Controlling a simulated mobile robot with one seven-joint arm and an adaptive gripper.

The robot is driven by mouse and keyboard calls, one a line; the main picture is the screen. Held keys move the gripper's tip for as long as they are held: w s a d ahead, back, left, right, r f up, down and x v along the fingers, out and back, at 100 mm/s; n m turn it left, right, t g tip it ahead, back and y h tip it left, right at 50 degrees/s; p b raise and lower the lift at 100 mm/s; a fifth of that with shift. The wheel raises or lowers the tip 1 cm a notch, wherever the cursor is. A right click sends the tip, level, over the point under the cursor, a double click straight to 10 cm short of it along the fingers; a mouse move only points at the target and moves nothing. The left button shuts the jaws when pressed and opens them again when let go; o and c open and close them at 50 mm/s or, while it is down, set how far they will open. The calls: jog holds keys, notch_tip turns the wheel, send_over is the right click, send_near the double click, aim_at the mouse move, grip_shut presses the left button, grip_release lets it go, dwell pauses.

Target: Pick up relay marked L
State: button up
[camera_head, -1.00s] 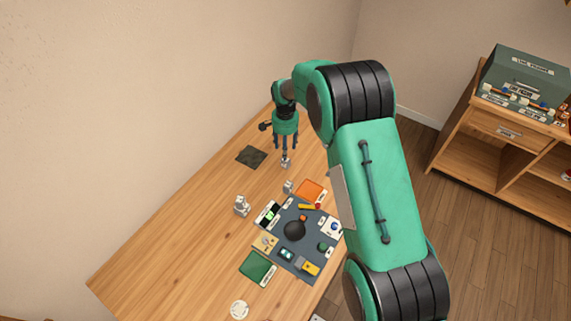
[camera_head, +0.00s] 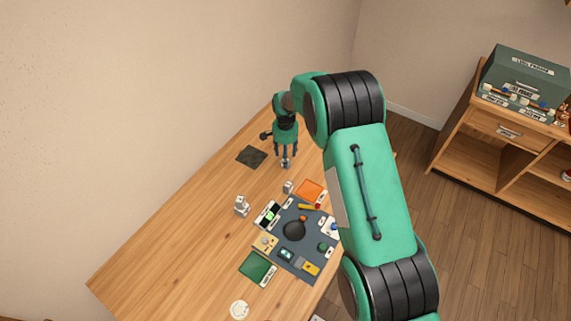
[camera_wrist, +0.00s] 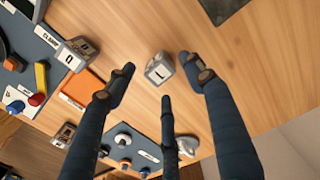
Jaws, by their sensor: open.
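The relay marked L (camera_wrist: 159,70) is a small grey-white block with a dark letter on its pale face, standing on the wooden table in the wrist view. It also shows in the head view (camera_head: 285,163), partly hidden by my fingers. My gripper (camera_wrist: 158,78) has dark blue fingers spread open around the relay, one to its left, one to its right and one on the near side. No finger appears to touch the relay. In the head view my gripper (camera_head: 285,154) points down just above it.
Another lettered relay (camera_wrist: 79,50) stands to the left, beside an orange mat (camera_wrist: 84,91). A dark square pad (camera_head: 251,156) lies left of my gripper. A cluttered dark board (camera_head: 294,229) and a green mat (camera_head: 257,266) lie nearer.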

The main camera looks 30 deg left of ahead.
jog(key=shift+f, duration=1.6)
grip_shut()
jog(key=shift+r, duration=0.15)
jog(key=shift+r, duration=4.9)
